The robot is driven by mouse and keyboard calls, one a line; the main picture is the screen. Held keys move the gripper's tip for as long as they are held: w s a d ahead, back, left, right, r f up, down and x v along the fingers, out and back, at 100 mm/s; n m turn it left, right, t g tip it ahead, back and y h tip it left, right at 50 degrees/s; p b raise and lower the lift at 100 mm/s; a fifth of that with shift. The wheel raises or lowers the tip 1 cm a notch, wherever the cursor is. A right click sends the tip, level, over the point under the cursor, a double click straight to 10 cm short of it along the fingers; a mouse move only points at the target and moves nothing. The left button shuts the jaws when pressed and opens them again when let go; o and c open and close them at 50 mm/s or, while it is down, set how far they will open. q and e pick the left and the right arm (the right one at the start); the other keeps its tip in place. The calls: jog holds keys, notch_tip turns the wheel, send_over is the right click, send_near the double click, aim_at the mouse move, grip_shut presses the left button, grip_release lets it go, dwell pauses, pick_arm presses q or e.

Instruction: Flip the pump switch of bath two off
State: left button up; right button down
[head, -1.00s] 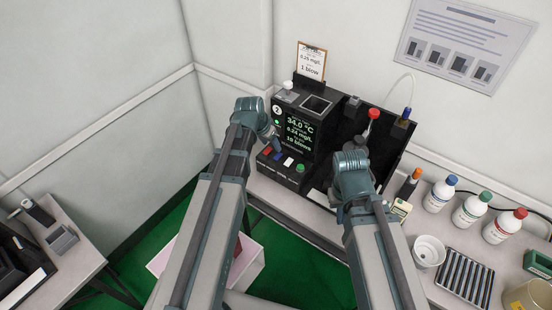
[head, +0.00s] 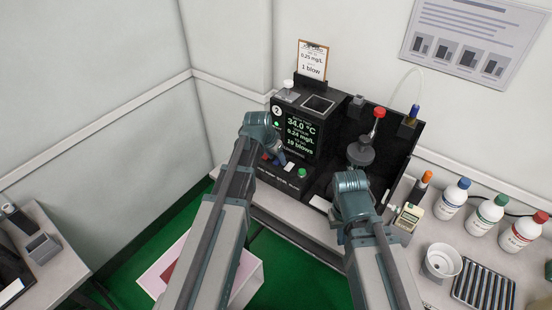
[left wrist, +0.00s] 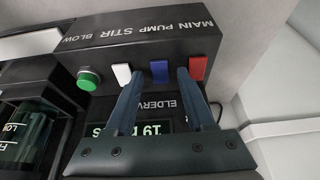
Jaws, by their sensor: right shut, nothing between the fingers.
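The black tester marked 2 (head: 292,178) stands on the bench against the wall; its screen (head: 300,132) reads 34.0 °C, 0.24 mg/L and 19 blows. In the left wrist view its panel appears upside down, with a red switch (left wrist: 199,68) by MAIN, a blue switch (left wrist: 159,72) by PUMP, a white switch (left wrist: 122,74) by STIR and a green button (left wrist: 89,78) by BLOW. My left gripper (left wrist: 160,76) is open, its fingertips either side of the blue switch; contact cannot be told. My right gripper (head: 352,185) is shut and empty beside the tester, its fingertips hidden.
A dark jar (head: 360,152) stands in the tester's open bay, behind my right gripper. Capped bottles (head: 487,213), a white cup (head: 442,262) and a ridged tray (head: 484,285) are on the right bench.

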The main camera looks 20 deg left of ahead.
pick_arm(q)
grip_shut()
jog(key=shift+w+d+r+g+y+p, duration=0.1)
jog(key=shift+w+r+g+y+p, duration=0.3)
jog(key=shift+g+p, duration=0.3)
jog(key=shift+f+g, duration=0.3)
jog(key=shift+g, duration=0.4)
jog(key=shift+o, duration=0.7)
grip_release()
